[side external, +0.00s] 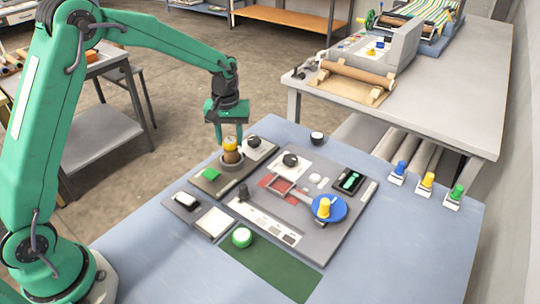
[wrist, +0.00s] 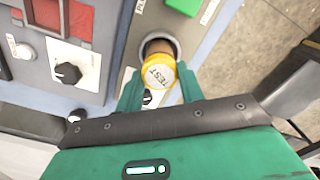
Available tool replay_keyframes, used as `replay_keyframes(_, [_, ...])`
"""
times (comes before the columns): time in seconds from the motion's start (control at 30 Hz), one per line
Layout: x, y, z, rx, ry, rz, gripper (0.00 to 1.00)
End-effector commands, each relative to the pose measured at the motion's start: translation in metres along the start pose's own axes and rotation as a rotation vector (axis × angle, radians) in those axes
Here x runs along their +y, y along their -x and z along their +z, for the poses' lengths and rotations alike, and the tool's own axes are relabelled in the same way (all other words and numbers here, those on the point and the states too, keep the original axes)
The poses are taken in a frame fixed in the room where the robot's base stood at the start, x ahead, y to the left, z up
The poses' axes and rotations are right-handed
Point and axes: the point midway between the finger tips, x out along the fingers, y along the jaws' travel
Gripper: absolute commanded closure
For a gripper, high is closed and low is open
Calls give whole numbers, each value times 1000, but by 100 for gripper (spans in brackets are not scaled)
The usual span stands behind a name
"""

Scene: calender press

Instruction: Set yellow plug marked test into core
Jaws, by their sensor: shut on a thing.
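The yellow plug (side external: 230,143) has TEST written on its round top, readable in the wrist view (wrist: 158,76). My gripper (side external: 231,134) is shut on it, one green finger on each side, pointing down. Directly below the plug is a brown cylinder, which looks like the core (side external: 232,157); it also shows just beyond the plug in the wrist view (wrist: 158,47). The core stands upright in a grey ring (side external: 232,166) on the panel. The plug is close over the core's top; whether it touches or sits inside is hidden.
Blue (side external: 399,168), yellow (side external: 427,181) and green (side external: 456,194) pieces stand along the right. Blue tabletop (side external: 400,260) is clear at the front right.

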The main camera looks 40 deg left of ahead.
Motion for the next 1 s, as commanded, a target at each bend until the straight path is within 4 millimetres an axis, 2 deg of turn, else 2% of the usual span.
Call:
replay_keyframes(0.3, [0, -1, 0, 0, 0, 0, 83])
replay_keyframes(0.33, [0, -1, 0, 0, 0, 0, 60])
replay_keyframes(0.4, [0, -1, 0, 0, 0, 0, 46])
replay_keyframes(0.47, [0, -1, 0, 0, 0, 0, 37])
replay_keyframes(0.67, [0, -1, 0, 0, 0, 0, 37])
replay_keyframes(0.8, [0, -1, 0, 0, 0, 0, 11])
replay_keyframes(1.0, [0, -1, 0, 0, 0, 0, 11])
